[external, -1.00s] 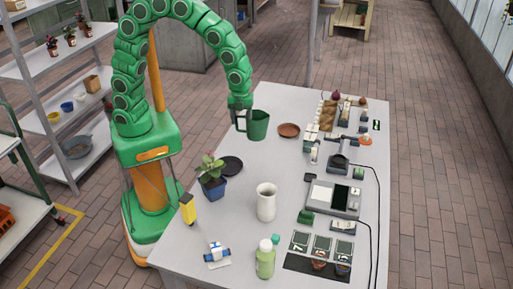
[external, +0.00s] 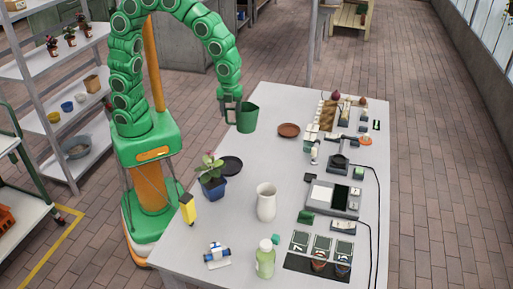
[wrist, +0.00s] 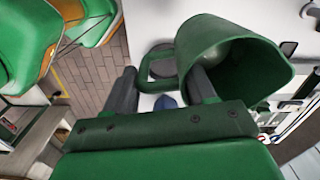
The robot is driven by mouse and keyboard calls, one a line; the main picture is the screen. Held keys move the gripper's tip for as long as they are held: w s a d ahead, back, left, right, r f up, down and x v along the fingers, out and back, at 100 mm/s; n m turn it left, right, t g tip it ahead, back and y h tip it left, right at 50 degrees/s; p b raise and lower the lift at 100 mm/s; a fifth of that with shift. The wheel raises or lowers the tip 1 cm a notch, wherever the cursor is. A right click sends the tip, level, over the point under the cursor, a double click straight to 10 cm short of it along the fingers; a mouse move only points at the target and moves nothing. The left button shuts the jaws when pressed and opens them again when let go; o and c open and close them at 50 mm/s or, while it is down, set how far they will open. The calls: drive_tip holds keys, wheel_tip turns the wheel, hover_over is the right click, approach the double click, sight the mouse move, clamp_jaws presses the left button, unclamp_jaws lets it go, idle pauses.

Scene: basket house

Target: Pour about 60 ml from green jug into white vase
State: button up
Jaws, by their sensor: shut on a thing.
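The green jug (external: 247,118) is held above the far left part of the table, roughly upright in the external view. My gripper (external: 230,104) is shut on its handle, at the jug's left. In the wrist view my gripper (wrist: 165,95) has a finger on each side of the handle (wrist: 158,68), and the green jug (wrist: 225,50) shows its open mouth toward the right. What is inside the jug cannot be made out. The white vase (external: 266,203) stands upright on the table, nearer the camera and apart from the jug. Its inside is hidden.
A potted plant (external: 211,180) and a black disc (external: 231,166) stand left of the vase. A green bottle (external: 265,260) is in front of it. A scale-like device (external: 333,197) and other items line the right side. A brown saucer (external: 288,130) lies right of the jug.

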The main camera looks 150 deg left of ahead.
wheel_tip(320, 180, up, 4)
drive_tip(key=shift+w, duration=0.1)
drive_tip(key=shift+w+a+r, duration=0.1)
drive_tip(key=shift+a+r, duration=0.05)
drive_tip(key=shift+r, duration=0.05)
drive_tip(key=shift+w+a, duration=0.15)
drive_tip(key=shift+w, duration=0.2)
drive_tip(key=w+d+r+n, duration=0.1)
drive_tip(key=w+n, duration=0.3)
drive_tip(key=w, duration=0.9)
drive_tip(key=w+r+n, duration=0.2)
drive_tip(key=w+n, duration=0.2)
drive_tip(key=w, duration=0.8)
drive_tip(key=w+d+f+n, duration=0.3)
drive_tip(key=w+d+n, duration=0.1)
drive_tip(key=w+d, duration=1.75)
wheel_tip(320, 180, down, 12)
drive_tip(key=s+d, duration=0.1)
drive_tip(key=shift+d+r, duration=0.15)
drive_tip(key=shift+r, duration=0.05)
drive_tip(key=shift+s+r, duration=0.1)
drive_tip(key=shift+s, duration=0.05)
